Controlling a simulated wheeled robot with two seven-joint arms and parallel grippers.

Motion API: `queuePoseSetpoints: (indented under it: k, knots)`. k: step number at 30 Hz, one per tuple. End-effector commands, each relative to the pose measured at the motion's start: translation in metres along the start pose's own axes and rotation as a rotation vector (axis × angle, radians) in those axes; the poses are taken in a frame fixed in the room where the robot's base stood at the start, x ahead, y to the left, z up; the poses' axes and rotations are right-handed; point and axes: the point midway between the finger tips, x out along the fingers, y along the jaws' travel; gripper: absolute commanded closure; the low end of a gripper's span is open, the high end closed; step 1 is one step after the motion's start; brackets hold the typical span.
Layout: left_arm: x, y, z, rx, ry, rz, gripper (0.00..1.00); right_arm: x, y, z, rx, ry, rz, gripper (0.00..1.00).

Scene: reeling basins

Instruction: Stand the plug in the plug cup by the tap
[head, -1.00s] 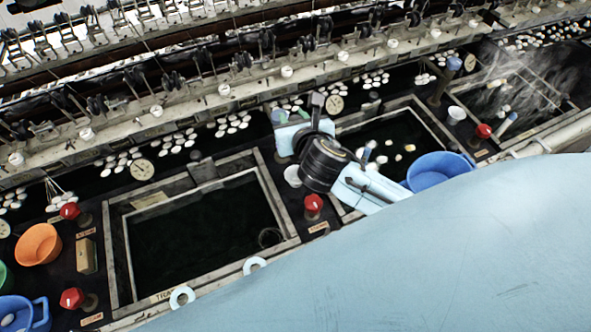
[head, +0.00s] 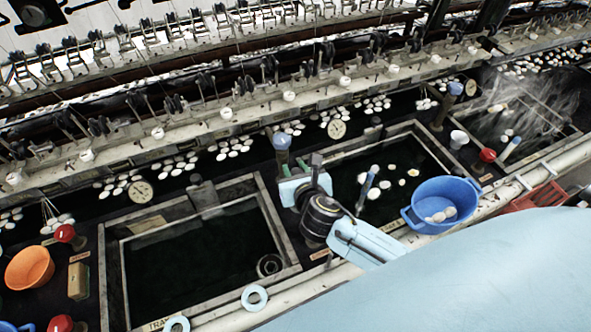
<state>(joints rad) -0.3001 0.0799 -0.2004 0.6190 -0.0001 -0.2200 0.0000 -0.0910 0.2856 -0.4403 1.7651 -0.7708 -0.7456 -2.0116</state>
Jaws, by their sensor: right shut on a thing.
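My right gripper (head: 302,190) is shut over the strip between the left and middle basins. It is shut on the plug, which the gripper and wrist hide almost wholly. The plug cup and the red tap of this strip are also hidden behind my gripper and wrist, so I cannot tell whether the plug touches the cup. A dark round drain ring (head: 270,266) shows in the near right corner of the left basin (head: 190,295). My left gripper is not in view.
A blue-topped post (head: 281,145) stands just behind my right gripper. The middle basin holds pale cocoons and a blue-topped rod (head: 369,182). A blue bowl (head: 441,203) sits at its near right corner. An orange bowl (head: 29,267) is at far left. Reeling machinery runs along the back.

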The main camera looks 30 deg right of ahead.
Motion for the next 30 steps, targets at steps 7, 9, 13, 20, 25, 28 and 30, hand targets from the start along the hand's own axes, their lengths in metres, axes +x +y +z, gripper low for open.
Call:
queuePoseSetpoints:
  k: [7,9,13,20,25,28,30]
  knots:
    - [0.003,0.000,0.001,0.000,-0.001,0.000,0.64,0.003,0.000,-0.006,-0.002,-0.002,0.000,1.00]
    - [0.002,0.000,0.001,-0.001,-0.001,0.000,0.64,0.003,0.000,-0.006,-0.001,-0.001,0.000,0.65]
    - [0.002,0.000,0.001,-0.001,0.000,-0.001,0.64,0.003,0.000,-0.006,-0.001,0.000,0.000,0.50]
    - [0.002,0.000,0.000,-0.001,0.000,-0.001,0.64,0.003,0.000,-0.006,-0.001,0.000,0.000,0.50]
    - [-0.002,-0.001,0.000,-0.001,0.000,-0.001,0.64,-0.003,0.000,0.002,0.001,0.001,0.000,0.50]
    - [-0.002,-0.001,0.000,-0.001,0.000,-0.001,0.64,-0.019,0.000,0.000,-0.001,0.002,0.001,0.50]
    - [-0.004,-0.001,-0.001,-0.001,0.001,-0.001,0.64,-0.034,0.000,0.000,0.000,0.002,0.001,0.50]
